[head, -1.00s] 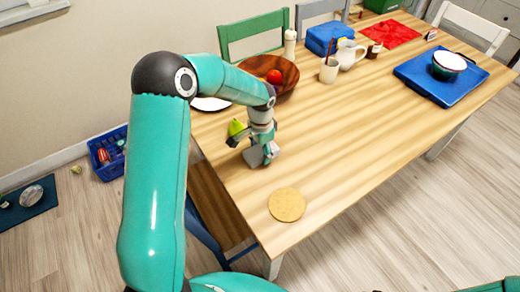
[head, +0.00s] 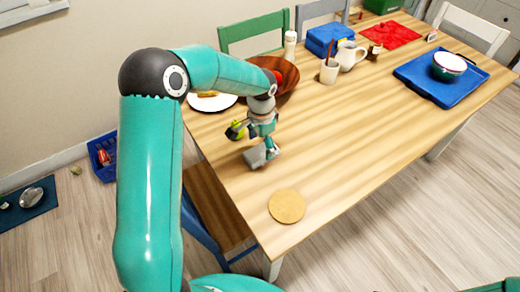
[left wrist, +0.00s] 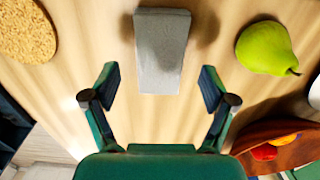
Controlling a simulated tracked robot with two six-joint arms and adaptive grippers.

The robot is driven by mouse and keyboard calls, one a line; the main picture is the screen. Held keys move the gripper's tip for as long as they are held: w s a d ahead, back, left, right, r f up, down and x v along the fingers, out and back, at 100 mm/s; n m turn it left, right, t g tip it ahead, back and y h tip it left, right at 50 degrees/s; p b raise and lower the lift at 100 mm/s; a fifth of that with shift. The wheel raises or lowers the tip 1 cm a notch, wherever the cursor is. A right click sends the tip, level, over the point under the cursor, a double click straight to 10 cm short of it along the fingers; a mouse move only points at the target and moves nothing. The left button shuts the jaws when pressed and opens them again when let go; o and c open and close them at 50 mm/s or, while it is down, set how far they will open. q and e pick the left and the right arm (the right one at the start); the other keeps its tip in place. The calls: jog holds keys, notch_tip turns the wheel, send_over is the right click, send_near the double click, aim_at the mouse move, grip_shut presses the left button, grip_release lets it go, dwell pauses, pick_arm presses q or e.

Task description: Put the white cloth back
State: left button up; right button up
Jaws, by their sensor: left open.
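My left gripper (left wrist: 158,85) is open and empty, with a finger on each side of the gap. In the head view my left gripper (head: 262,143) is just above and beside the cloth, partly overlapping it. Whether a finger touches it is unclear. My right gripper is out of view.
A green pear (left wrist: 268,48) lies close beside the cloth. A brown bowl (head: 287,84) with red fruit and a white plate (head: 212,103) stand behind the gripper. A round cork mat (head: 287,206) lies nearer. The table's middle is clear.

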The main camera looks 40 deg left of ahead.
aim_at(261, 152)
pick_arm(q)
notch_tip(261, 152, up, 8)
dwell(0.7)
